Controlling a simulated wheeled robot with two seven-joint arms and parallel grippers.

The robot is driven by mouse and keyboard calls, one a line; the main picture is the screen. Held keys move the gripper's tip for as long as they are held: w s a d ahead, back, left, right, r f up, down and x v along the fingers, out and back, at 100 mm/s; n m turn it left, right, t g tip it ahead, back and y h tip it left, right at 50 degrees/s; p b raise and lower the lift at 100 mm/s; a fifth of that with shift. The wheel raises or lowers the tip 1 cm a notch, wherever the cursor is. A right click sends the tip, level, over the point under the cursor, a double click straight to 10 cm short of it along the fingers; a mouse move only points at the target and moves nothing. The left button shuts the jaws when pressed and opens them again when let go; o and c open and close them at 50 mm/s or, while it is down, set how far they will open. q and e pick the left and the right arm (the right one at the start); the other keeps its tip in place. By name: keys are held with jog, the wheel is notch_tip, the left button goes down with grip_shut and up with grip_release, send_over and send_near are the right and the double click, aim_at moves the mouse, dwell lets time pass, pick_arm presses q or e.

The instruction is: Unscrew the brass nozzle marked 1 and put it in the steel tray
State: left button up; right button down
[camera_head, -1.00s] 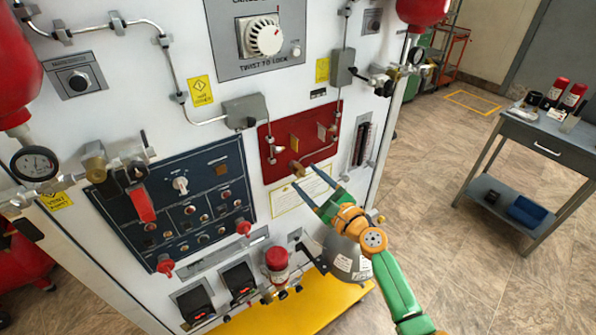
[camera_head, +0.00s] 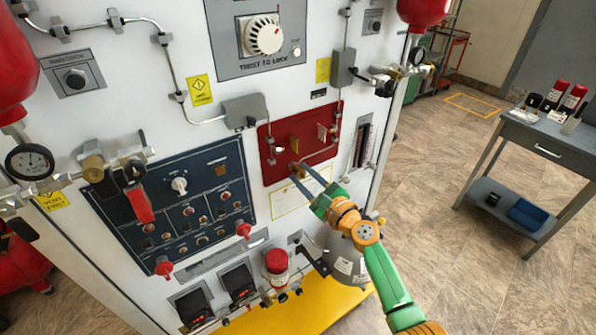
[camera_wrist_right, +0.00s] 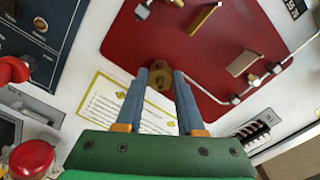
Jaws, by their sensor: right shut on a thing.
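A small brass nozzle (camera_head: 294,166) stands out from the lower edge of the red panel (camera_head: 282,162) on the white console. It also shows in the right wrist view (camera_wrist_right: 160,74), between the fingertips. My right gripper (camera_head: 298,172) is shut on it, one blue-grey finger on each side. No number on the nozzle can be read. I cannot make out a steel tray for certain. My left gripper is not in view.
Thin tubing and brass fittings run across the red panel close to the right fingers. A grey cart (camera_head: 548,140) with red-capped bottles and a blue bin (camera_head: 527,213) stands at the right. A grey rounded housing (camera_head: 345,262) sits below the arm. Open floor lies between console and cart.

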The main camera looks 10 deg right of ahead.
jog(key=shift+f+n+b, duration=0.2)
jog(key=shift+n+b, duration=0.2)
jog(key=shift+n, duration=0.2)
jog(key=shift+r+n, duration=0.15)
jog(key=shift+n, duration=0.35)
jog(key=shift+p+v, duration=0.55)
jog(key=shift+v, duration=1.6)
